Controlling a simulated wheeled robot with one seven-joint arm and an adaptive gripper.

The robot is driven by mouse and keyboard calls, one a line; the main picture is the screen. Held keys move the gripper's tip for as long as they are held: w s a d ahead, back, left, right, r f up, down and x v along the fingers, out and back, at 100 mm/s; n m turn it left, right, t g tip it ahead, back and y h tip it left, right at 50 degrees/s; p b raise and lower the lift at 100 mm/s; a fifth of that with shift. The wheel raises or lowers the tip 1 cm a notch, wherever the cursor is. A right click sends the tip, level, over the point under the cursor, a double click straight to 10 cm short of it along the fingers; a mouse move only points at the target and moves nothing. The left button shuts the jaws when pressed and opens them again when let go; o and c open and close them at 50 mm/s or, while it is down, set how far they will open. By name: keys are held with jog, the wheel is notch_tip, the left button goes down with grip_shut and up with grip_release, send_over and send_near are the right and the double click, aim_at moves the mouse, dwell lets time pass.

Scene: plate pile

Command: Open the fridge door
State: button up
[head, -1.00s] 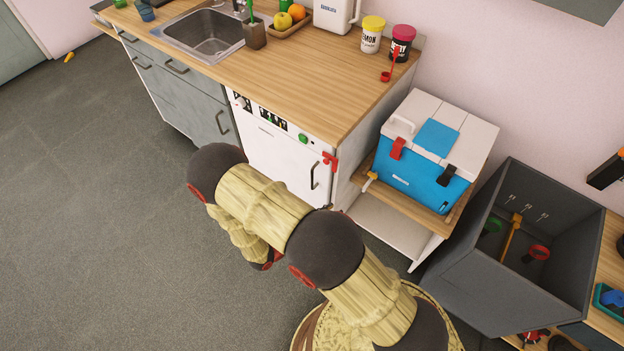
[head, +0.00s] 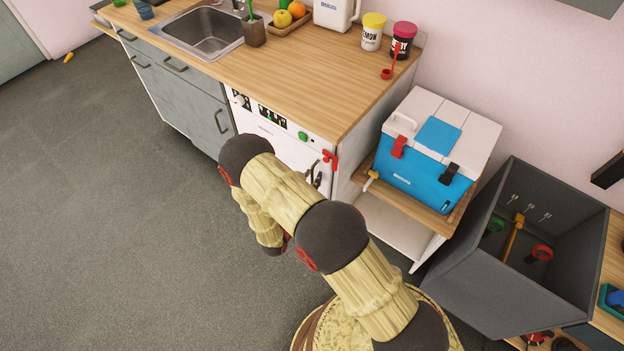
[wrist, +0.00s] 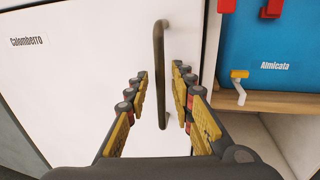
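The white door (head: 275,148) sits under the wooden counter and looks closed. It fills much of the wrist view (wrist: 80,75), with a "Colomberro" label. Its dark, upright bar handle (wrist: 161,40) runs down the middle of the wrist view. My gripper (wrist: 160,74) is open, with one finger on each side of the handle in that view. I see gaps between the handle and both fingers; whether the fingertips reach past the bar is unclear. In the head view my arm hides the lower door and most of the gripper.
A red latch-like piece (head: 330,160) is at the door's upper right. A blue and white cooler (head: 425,150) stands on a low shelf to the right. A dark grey open bin (head: 470,285) is farther right.

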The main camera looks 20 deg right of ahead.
jog(key=shift+w+d, duration=0.15)
jog(key=shift+c, duration=0.7)
jog(key=c, duration=0.4)
grip_shut()
